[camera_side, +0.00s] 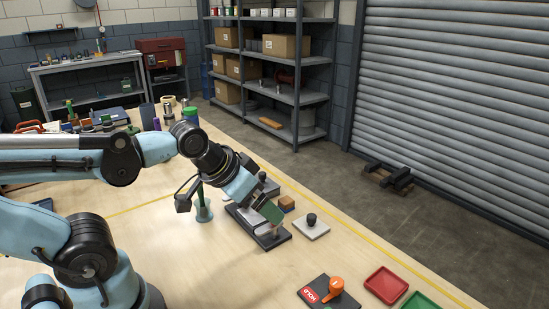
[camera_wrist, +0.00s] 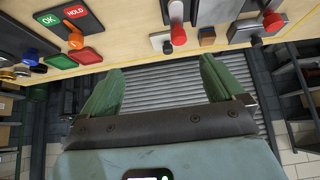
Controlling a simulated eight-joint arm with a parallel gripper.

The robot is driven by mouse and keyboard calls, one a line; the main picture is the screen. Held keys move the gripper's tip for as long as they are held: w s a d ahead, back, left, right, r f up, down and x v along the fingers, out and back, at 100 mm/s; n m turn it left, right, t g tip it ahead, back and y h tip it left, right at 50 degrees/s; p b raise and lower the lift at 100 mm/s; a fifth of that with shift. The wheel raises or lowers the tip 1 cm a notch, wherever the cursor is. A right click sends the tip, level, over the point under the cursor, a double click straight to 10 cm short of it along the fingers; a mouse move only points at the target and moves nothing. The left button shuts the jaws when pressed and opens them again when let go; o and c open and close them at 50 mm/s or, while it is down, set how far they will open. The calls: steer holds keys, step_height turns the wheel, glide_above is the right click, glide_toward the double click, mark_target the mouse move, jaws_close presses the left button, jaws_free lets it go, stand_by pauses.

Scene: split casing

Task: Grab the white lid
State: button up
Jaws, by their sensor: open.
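The white lid (camera_side: 311,230) is a flat square plate with a black knob, lying on the table to the right of the dark base in the side view. In the wrist view a small pale plate with a dark knob (camera_wrist: 160,41) seems to be the same lid. My gripper (camera_side: 269,213) has green fingers and hangs over the dark base (camera_side: 277,243), left of the lid and apart from it. In the wrist view my gripper (camera_wrist: 161,82) has its two fingers spread wide with nothing between them. The fingers partly hide the base in the side view.
A green bottle-like item (camera_side: 204,212) stands left of the base. The HOLD panel (camera_side: 318,292), red tray (camera_side: 386,285) and green tray (camera_side: 420,301) are at the front right.

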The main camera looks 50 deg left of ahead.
steer(key=shift+o, duration=0.2)
steer(key=m+g, duration=0.2)
steer(key=g, duration=0.5)
glide_above(312, 215)
step_height(312, 215, down, 2)
step_height(312, 215, down, 12)
steer(key=shift+s+r, duration=0.1)
steer(key=shift+r, duration=0.05)
steer(key=c, duration=1.2)
steer(key=shift+o, duration=0.2)
steer(key=shift+r, duration=0.1)
